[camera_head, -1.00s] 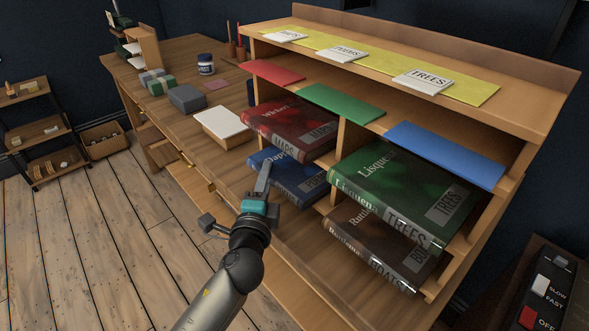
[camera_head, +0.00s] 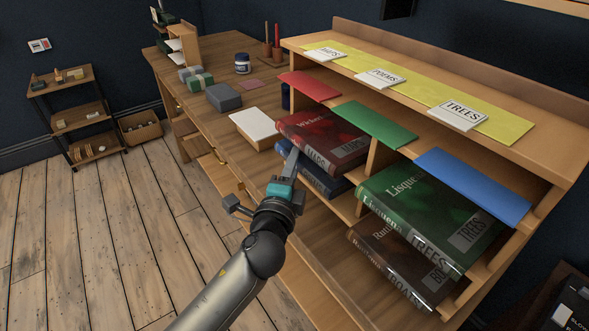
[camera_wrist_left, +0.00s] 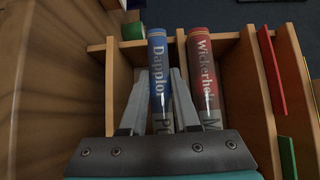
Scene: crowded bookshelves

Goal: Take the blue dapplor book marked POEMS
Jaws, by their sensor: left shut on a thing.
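The blue Dapplor book (camera_head: 324,180) lies flat in the lower left cubby, under the red Wickerholt-type MAPS book (camera_head: 325,139). My left gripper (camera_head: 289,162) reaches its left end and partly hides it in the head view. In the wrist view, the gripper (camera_wrist_left: 159,76) has one finger on each side of the blue spine (camera_wrist_left: 158,62) and is shut on it. The red spine (camera_wrist_left: 201,66) stands close beside the right finger. The lower part of the blue label is hidden by the gripper body. My right gripper is out of view.
A POEMS card (camera_head: 381,78) lies on the shelf top. A white-topped block (camera_head: 255,128) sits left of the books.

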